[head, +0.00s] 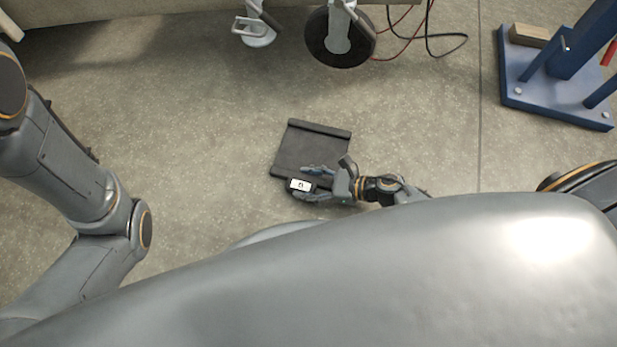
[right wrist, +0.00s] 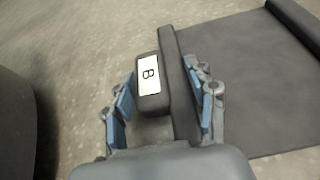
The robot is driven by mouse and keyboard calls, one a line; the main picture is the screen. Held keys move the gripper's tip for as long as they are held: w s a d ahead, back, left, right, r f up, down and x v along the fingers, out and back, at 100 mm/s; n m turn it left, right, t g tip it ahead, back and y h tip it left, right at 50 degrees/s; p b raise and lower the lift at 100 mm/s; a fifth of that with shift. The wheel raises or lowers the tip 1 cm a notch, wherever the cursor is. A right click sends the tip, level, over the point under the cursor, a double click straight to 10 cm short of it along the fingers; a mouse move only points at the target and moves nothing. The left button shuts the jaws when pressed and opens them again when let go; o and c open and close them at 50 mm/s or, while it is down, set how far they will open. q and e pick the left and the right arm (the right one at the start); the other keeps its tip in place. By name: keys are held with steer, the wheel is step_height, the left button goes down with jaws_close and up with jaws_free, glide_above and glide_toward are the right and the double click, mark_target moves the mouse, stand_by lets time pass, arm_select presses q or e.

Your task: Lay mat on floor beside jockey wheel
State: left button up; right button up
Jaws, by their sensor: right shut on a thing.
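The mat (head: 310,148) is a dark grey rectangle with raised bars along its far and near edges. It also shows in the right wrist view (right wrist: 255,75). A dark block with a white label "B" (right wrist: 149,76) sits at its near edge. My right gripper (head: 306,183) is shut on this edge, its blue-padded fingers on either side. I cannot tell whether the mat touches the floor or hangs just above it. The jockey wheel (head: 327,52), black with a light grey bracket, stands beyond the mat at the top. My left gripper is outside the view; only its arm shows.
A grey metal foot (head: 257,38) stands left of the wheel under the trailer frame (head: 150,8). Red and black cables (head: 430,45) lie right of the wheel. A blue stand (head: 550,95) stands at the upper right. The concrete floor (head: 190,120) around the mat is clear.

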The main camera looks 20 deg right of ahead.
steer(key=shift+r, duration=0.2)
steer(key=shift+f, duration=0.2)
steer(key=o, duration=1.6)
steer(key=shift+r, duration=0.1)
